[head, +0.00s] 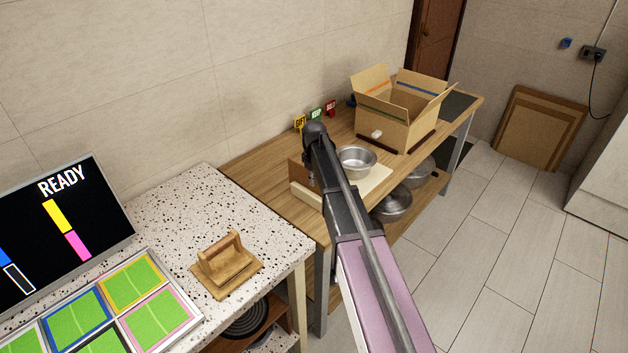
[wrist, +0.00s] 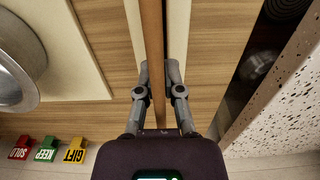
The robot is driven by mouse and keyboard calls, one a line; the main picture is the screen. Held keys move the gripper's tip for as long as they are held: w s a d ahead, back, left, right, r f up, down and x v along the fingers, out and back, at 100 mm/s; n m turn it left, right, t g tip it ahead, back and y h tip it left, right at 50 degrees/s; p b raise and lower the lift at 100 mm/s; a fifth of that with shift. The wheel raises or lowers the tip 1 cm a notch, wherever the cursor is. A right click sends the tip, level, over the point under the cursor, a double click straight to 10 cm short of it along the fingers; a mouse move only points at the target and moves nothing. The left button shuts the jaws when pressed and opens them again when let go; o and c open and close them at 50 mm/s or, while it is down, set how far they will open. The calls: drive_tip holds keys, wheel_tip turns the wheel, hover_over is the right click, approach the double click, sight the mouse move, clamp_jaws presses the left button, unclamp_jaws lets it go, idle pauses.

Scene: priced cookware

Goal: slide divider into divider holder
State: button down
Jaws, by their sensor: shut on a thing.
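The divider, a thin brown board (wrist: 153,45), stands edge-on between the fingers of my gripper (wrist: 157,78) in the wrist view, and the gripper is shut on it. The divider also shows in the head view (head: 297,174), upright over the wooden table. A pale rail runs along each side of it in the wrist view; I take these rails (wrist: 178,30) for the divider holder. In the head view one pale rail (head: 306,196) shows in front of the board. I cannot tell how deep the divider sits between the rails. My arm hides much of the gripper in the head view.
A metal bowl (head: 357,160) stands on a pale board beside the rails. An open carton (head: 398,112) and small coloured signs (head: 316,114) are farther back. The speckled counter (head: 180,235) holds a wooden stand (head: 228,263), a screen (head: 70,225) and coloured pads.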

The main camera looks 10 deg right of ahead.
drive_tip(key=shift+f+b, duration=0.65)
drive_tip(key=shift+f, duration=0.05)
drive_tip(key=c, duration=0.7)
unclamp_jaws()
drive_tip(key=o, duration=0.6)
drive_tip(key=shift+o, duration=0.2)
drive_tip(key=shift+r, duration=0.2)
wheel_tip(320, 180, up, 11)
drive_tip(key=p, duration=1.1)
drive_tip(key=shift+f, duration=0.1)
